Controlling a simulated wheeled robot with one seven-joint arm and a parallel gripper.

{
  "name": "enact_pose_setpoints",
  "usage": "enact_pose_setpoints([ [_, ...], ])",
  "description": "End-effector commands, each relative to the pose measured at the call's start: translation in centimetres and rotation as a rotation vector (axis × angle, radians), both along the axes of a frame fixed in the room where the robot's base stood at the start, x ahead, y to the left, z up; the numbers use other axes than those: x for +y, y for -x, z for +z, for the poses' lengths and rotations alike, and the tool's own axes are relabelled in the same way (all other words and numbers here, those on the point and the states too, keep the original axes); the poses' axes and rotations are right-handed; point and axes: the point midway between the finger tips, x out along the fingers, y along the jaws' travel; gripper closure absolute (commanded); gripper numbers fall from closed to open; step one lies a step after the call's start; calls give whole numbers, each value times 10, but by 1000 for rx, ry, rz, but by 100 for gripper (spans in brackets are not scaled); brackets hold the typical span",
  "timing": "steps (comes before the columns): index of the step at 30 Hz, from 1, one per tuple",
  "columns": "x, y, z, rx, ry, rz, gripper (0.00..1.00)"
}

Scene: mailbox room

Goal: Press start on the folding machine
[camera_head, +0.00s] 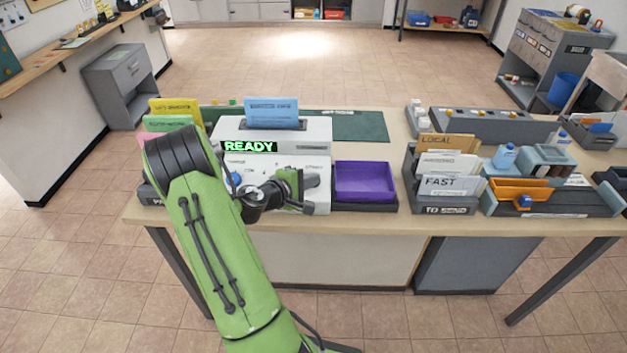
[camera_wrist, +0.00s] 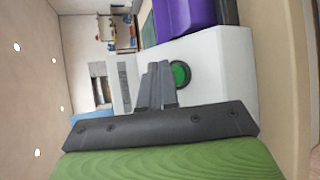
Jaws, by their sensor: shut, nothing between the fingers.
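The folding machine (camera_head: 318,133) is a white box on the table with a lit green READY display (camera_head: 249,147) and a blue card (camera_head: 272,112) standing in its top slot. My green arm covers part of its front. In the wrist view, a round green button with a dark rim (camera_wrist: 181,74) sits on the machine's white front (camera_wrist: 215,65). My gripper (camera_wrist: 157,72) is shut and empty, its fingertips beside the button; I cannot tell whether they touch it. In the head view, my gripper (camera_head: 304,190) is in front of the machine's lower front, and the button is hidden.
A purple tray (camera_head: 365,180) stands just right of the machine. A dark sorter with FAST and LOCAL cards (camera_head: 447,185) and an orange-fronted holder (camera_head: 522,193) stand further right. Yellow and green cards (camera_head: 174,107) stand at the left. The table's front edge lies below the gripper.

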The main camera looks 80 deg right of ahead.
Motion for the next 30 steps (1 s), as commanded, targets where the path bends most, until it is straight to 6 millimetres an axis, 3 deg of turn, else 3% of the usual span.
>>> enact_pose_setpoints([
  [30,-5,-1,-7,-1,0,0,100],
])
